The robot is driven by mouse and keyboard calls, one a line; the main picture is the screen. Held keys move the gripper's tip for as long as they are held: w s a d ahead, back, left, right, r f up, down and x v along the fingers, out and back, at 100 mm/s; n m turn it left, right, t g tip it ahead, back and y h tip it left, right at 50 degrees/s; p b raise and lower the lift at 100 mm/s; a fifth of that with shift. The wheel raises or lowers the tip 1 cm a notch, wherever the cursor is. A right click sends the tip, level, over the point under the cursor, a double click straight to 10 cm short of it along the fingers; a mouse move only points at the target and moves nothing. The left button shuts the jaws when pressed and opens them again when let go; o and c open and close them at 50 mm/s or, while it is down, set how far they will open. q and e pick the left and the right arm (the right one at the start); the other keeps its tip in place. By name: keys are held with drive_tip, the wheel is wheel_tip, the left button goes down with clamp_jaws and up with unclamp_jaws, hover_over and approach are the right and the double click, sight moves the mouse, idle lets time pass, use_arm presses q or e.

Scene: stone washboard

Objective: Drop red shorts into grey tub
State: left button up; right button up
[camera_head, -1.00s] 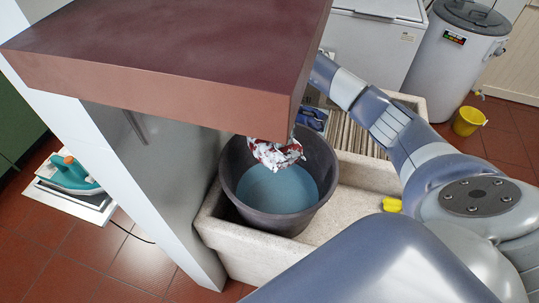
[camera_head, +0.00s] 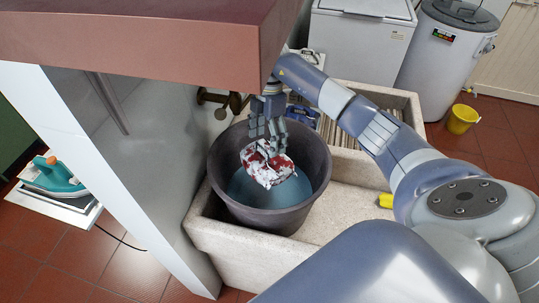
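The red shorts (camera_head: 268,173), crumpled and covered in white foam, hang inside the mouth of the grey tub (camera_head: 223,196). The tub is dark grey, round and upright, with bluish water in its bottom. My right gripper (camera_head: 267,146) reaches in over the tub's far rim from the upper right and points down. Its fingertips are at the top of the shorts, and it looks shut on them. The shorts seem to be above the water, but the exact gap is hard to judge. My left gripper is not in view.
The tub stands in a stone washboard basin (camera_head: 338,215), with ribbed slats behind it. A reddish overhanging slab (camera_head: 140,35) and white panel crowd the left. A yellow object (camera_head: 386,201) lies on the stone at right. A yellow bucket (camera_head: 461,119) stands on the tiled floor.

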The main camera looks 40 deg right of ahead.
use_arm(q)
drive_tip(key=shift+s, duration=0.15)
use_arm(e)
drive_tip(key=v, duration=1.2)
drive_tip(key=shift+s, duration=0.15)
idle(0.3)
